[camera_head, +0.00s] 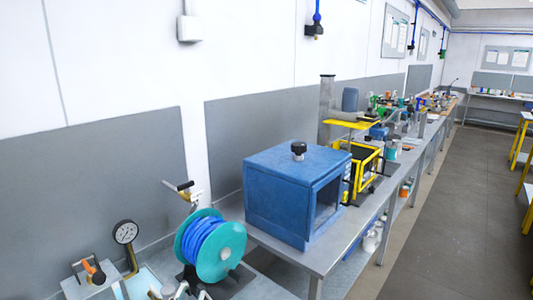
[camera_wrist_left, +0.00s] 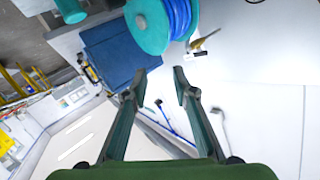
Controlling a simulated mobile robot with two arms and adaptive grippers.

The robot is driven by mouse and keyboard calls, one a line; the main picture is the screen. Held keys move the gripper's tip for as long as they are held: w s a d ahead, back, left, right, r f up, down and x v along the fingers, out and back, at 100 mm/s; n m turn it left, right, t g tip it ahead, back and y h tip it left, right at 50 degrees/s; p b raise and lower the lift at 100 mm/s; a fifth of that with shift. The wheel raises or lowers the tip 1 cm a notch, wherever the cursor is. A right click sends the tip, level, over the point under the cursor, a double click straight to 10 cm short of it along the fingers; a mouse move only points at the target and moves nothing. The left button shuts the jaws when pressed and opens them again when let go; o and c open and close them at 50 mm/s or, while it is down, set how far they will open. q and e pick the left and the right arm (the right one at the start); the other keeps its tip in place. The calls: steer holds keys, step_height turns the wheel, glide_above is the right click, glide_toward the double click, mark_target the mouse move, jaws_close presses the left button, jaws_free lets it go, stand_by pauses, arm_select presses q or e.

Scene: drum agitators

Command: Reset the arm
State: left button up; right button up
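My left gripper (camera_wrist_left: 159,80) shows in the left wrist view, its two dark green fingers reaching up from the lower edge. The fingers are spread apart with nothing between them, so it is open. I cannot make it out clearly in the head view. My right gripper is in neither view. The teal reel with blue hose (camera_head: 211,246) stands at the bottom of the head view. It also shows at the top of the wrist view (camera_wrist_left: 149,24), beyond the fingertips. That view is strongly turned.
A blue box (camera_head: 276,193) with a black knob stands on the metal bench right of the reel. A pressure gauge (camera_head: 125,232) stands at the lower left. A yellow frame (camera_head: 367,166) and several devices line the bench. The floor (camera_head: 440,215) at right is clear.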

arm_select(q)
steer(key=s+a+f+n+g+y, duration=0.1)
steer(key=s+a+f+g, duration=0.15)
steer(key=s+f, duration=0.4)
steer(key=s+a+f+n+g, duration=0.1)
steer(key=s+f+g, duration=0.3)
steer(key=s+f, duration=0.25)
steer(key=s+d+f+g+h, duration=0.1)
steer(key=s+f+g, duration=0.15)
steer(key=s, duration=0.55)
steer(key=s+f+g, duration=0.2)
steer(key=s+g, duration=0.2)
steer(key=s, duration=0.5)
step_height(320, 180, down, 31)
steer(key=b, duration=0.5)
steer(key=s+a+f+g+b, duration=0.2)
steer(key=s+f+b, duration=0.3)
steer(key=s+f, duration=1.2)
step_height(320, 180, down, 5)
steer(key=shift+s+a+r, duration=0.15)
steer(key=shift+s+a, duration=0.25)
steer(key=shift+a, duration=0.1)
